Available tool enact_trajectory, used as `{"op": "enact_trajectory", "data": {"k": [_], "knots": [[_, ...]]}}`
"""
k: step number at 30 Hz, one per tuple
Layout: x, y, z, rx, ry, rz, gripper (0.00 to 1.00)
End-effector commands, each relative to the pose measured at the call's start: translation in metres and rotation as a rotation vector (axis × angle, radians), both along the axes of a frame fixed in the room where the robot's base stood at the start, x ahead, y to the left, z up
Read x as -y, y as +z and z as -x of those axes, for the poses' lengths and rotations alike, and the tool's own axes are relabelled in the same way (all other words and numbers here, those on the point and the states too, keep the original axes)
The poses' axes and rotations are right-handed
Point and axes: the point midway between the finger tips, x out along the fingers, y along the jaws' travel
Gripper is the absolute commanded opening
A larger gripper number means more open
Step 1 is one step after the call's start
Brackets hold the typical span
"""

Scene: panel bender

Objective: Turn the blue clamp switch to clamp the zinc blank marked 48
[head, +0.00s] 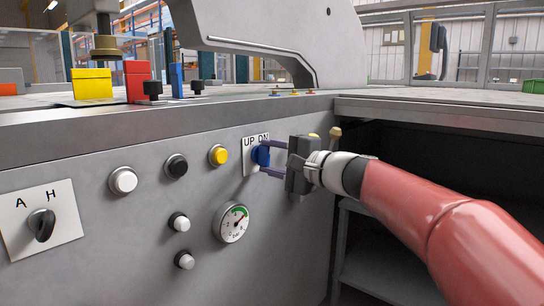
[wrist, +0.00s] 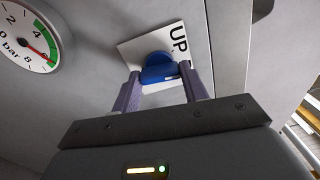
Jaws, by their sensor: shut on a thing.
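My gripper (head: 268,159) reaches in from the right, with one finger above the knob and one below. In the wrist view the blue switch (wrist: 158,68) lies between the two fingers, which are shut on it. The mark "UP" shows beside it there; "DN" does not. I cannot make out a zinc blank marked 48 in either view.
A pressure gauge (head: 231,222) is below left of the switch. Several buttons, including a yellow one (head: 218,155), and an A/H selector (head: 41,225) are further left. Yellow (head: 92,84) and red (head: 137,78) blocks stand on the machine top. An open bay lies right.

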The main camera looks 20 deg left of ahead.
Motion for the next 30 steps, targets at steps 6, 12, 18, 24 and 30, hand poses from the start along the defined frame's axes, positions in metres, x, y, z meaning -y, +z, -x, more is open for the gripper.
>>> {"op": "enact_trajectory", "data": {"k": [6,12,18,24,30], "knots": [[0.0008,-0.0002,-0.0005,-0.17,-0.001,-0.068,0.21],[0.0005,-0.0006,-0.0004,-0.286,-0.001,-0.117,0.21],[0.0006,-0.0013,-0.0005,-0.356,-0.001,-0.145,0.21],[0.0005,-0.002,-0.0003,-0.387,-0.001,-0.158,0.21],[0.0003,-0.0024,-0.0003,-0.393,-0.001,-0.16,0.21]]}}
